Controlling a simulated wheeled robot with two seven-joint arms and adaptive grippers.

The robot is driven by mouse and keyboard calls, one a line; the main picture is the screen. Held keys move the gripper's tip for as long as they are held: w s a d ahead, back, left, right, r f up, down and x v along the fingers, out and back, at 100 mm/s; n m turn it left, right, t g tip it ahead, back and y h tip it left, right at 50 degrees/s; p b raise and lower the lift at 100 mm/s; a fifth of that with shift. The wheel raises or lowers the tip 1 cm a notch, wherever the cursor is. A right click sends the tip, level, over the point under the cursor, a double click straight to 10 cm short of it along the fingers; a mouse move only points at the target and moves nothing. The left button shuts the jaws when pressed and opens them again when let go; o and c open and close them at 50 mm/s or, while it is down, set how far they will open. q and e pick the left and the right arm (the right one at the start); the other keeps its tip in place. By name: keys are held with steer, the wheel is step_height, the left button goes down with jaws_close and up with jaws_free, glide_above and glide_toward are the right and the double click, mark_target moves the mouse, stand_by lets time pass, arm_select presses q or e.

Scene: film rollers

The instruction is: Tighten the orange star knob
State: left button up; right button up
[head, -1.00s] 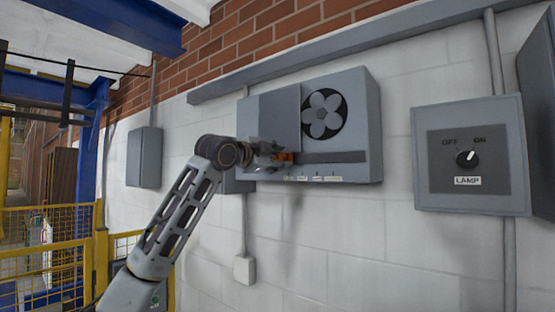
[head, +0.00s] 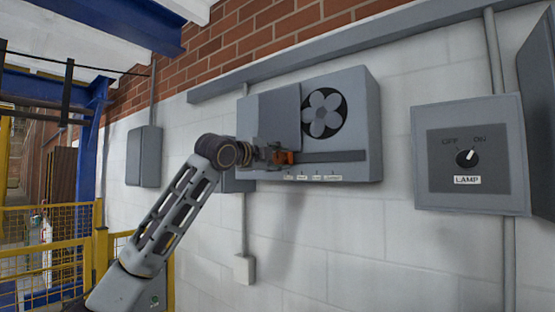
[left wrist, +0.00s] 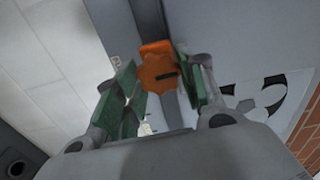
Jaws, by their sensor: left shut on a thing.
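The orange star knob (head: 285,157) is at the lower front of the grey wall box (head: 364,120), at the left end of a dark horizontal strip. My left gripper (head: 272,155) reaches it from the left, and its fingers partly hide it. In the left wrist view the orange knob (left wrist: 158,66) sits between the green-padded fingers of my left gripper (left wrist: 158,82), which is shut on it. A short dark mark shows on the knob's face. My right gripper is not in view.
A five-bladed fan (head: 323,114) shows in a round opening above the strip. Small labels (head: 316,177) line the box's lower edge. A lamp switch box (head: 468,155) is at the right. A yellow mesh fence (head: 45,260) stands at the left.

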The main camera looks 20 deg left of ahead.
arm_select(q)
steer(key=shift+f, duration=0.1)
steer(key=o, duration=1)
steer(key=shift+v, duration=6.05)
